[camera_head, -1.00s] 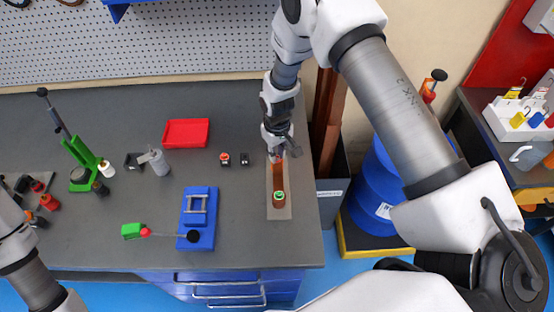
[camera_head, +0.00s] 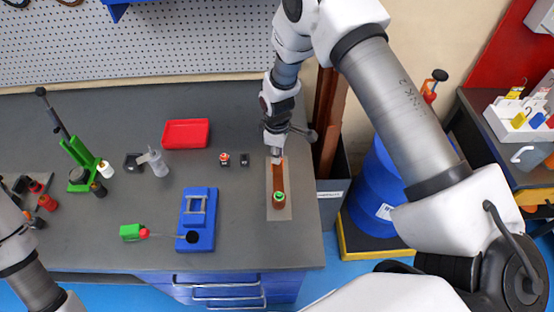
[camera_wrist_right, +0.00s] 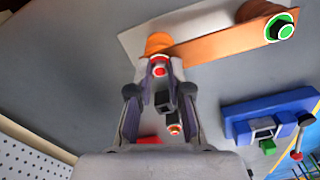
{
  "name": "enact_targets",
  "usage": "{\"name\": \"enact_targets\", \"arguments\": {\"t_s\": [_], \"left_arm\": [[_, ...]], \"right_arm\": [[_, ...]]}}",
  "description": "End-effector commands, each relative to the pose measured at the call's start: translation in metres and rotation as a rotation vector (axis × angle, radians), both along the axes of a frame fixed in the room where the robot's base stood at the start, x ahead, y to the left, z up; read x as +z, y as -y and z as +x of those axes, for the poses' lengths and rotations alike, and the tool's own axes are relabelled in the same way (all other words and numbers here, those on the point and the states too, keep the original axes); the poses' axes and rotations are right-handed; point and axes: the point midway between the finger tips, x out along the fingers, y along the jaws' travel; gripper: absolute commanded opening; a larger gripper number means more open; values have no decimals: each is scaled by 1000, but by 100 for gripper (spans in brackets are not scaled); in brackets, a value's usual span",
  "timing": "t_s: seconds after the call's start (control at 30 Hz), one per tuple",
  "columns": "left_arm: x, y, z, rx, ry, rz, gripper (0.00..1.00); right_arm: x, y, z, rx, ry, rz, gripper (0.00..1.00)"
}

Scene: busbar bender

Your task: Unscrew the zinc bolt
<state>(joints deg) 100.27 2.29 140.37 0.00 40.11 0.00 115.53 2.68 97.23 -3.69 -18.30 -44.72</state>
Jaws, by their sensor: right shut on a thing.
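My right gripper (camera_head: 276,156) points down at the far end of a copper busbar (camera_head: 278,180) on a grey plate (camera_head: 286,211). In the right wrist view the gripper (camera_wrist_right: 160,68) is shut on a small bolt head with a red ring (camera_wrist_right: 160,72), at one end of the busbar (camera_wrist_right: 215,46). I take this as the zinc bolt; its shank is hidden and its finish is hard to tell. A second bolt with a green ring (camera_wrist_right: 280,27) sits at the busbar's other end, and also shows in the head view (camera_head: 279,196). My left gripper is out of view.
A red tray (camera_head: 186,134), a blue fixture (camera_head: 197,220), a green block (camera_head: 131,232), a grey can (camera_head: 158,165) and a green press (camera_head: 80,160) stand left on the bench. Two small black blocks (camera_head: 244,159) are close left of the gripper. A blue drum (camera_head: 372,180) stands right.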

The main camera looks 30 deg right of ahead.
Motion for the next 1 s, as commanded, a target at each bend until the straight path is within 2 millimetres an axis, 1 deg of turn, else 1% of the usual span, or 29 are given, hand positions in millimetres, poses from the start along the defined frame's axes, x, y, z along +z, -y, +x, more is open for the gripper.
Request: {"name": "enact_targets", "arguments": {"t_s": [0.07, 0.23, 0.3, 0.37, 0.53, 0.57, 0.87, 0.93, 1.0], "left_arm": [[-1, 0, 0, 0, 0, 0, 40], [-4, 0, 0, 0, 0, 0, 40], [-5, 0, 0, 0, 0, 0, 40], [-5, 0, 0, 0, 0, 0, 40], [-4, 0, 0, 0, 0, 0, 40], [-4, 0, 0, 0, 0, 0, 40], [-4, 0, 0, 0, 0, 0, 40], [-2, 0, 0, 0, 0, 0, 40], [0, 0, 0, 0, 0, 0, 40]], "right_arm": [[-1, 0, 0, 65, 0, 0, 0], [-1, 0, 0, 382, 0, 0, 0], [-1, 0, 0, 466, 0, 0, 0], [0, 0, 0, 494, 0, 0, 0], [0, 0, 0, 494, -1, 1, 0], [0, 0, 0, 494, -1, 1, 29], [0, 0, 0, 479, 0, 0, 29], [1, 0, 0, 406, 0, 0, 29], [1, 0, 0, 274, 0, 0, 29]]}}
